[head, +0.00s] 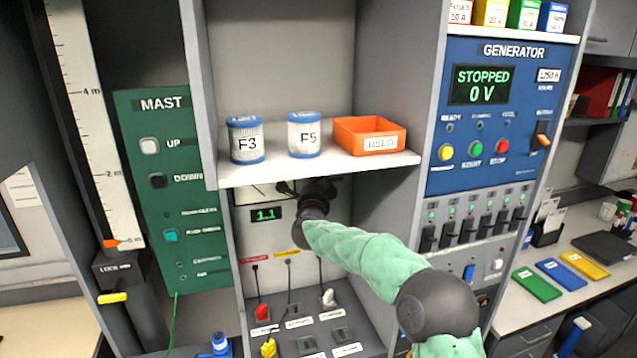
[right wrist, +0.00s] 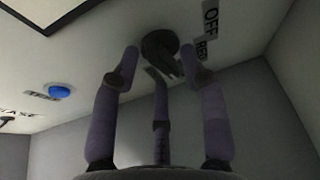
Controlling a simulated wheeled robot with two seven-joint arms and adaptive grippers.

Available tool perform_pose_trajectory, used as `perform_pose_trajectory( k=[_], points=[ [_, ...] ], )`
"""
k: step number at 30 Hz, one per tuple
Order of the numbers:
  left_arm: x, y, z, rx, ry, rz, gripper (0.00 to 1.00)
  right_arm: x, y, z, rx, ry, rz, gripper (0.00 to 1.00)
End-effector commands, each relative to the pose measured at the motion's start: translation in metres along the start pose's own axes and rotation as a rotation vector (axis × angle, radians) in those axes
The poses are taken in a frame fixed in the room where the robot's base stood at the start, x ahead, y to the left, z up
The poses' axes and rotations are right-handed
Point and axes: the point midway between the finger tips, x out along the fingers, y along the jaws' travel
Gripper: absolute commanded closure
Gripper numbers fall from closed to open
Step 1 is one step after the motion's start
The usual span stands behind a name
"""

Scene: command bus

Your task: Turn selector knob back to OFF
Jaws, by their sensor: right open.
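The selector knob (right wrist: 160,44) is dark and sits on the pale panel in the right wrist view, with a pointer-like handle. The labels OFF (right wrist: 210,14) and RED (right wrist: 203,50) are beside it, to the right. I cannot tell clearly which label the handle points to. My right gripper (right wrist: 157,66) is open, its purple-grey fingers spread on both sides below the knob; contact is not clear. In the head view my right gripper (head: 304,188) is under the shelf at the panel and hides the knob there. My left gripper is not in view.
The shelf (head: 300,171) is close above my right gripper and holds two jars, F3 and F5, and an orange bin (head: 369,135). A display (head: 266,214) reads 1.1. Coloured plugs stand below. A blue button (right wrist: 60,91) is left of the knob. Cabinet walls flank the recess.

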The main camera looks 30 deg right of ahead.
Motion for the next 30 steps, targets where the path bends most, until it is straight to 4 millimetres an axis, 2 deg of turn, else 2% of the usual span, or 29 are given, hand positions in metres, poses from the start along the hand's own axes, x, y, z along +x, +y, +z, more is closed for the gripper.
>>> perform_pose_trajectory(
  k=[11, 15, 16, 30],
  points=[
    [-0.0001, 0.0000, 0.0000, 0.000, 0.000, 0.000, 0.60, 0.0044, 0.0004, -0.0001, 0.000, 0.000, 0.000, 0.56],
    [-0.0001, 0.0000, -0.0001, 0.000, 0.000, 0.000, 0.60, 0.0042, 0.0005, 0.0000, 0.000, 0.000, 0.000, 0.96],
    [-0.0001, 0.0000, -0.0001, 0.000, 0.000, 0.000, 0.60, 0.0042, 0.0005, 0.0000, 0.000, 0.000, 0.000, 1.00],
    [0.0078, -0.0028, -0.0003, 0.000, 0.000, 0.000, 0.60, 0.0041, 0.0035, 0.0002, -0.059, 0.000, -0.023, 1.00]
  ],
)
